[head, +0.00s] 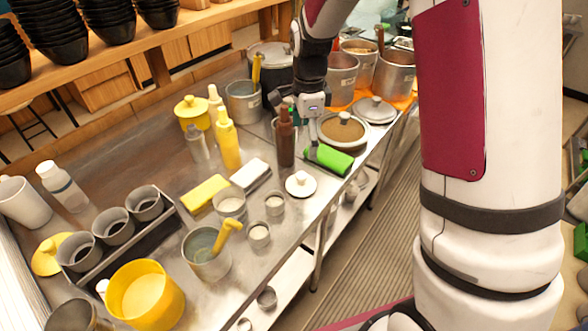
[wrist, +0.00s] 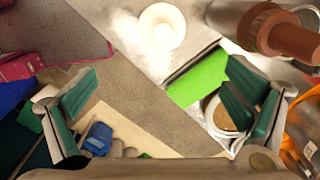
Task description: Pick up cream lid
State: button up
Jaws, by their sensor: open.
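The cream lid (head: 300,184) is a small pale round lid with a knob. It lies flat near the front edge of the steel table in the head view. It also shows at the top middle of the wrist view (wrist: 162,28), in bright light. My gripper (head: 312,143) is above the table edge, beyond the lid, near a green block. In the wrist view my gripper (wrist: 160,105) has its two teal-padded fingers wide apart with nothing between them. The lid is ahead of the fingertips and apart from them.
The green block (wrist: 198,78) lies close to the right finger, beside a round brown-topped pot (head: 343,130). A brown bottle (head: 285,140) stands near the lid. Small cups (head: 274,204) and a white block (head: 251,175) are near it. Floor lies beyond the table edge.

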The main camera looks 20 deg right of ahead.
aim_at(303, 175)
jog(key=shift+m, duration=0.3)
jog(key=f, duration=0.9)
jog(key=shift+w+f+p, duration=0.25)
jog(key=shift+p, duration=0.1)
jog(key=shift+a+f+p, duration=0.2)
jog(key=shift+f+p, duration=0.35)
jog(key=shift+f, duration=2.25)
jog(key=c, duration=1.5)
jog(key=shift+c, duration=0.2)
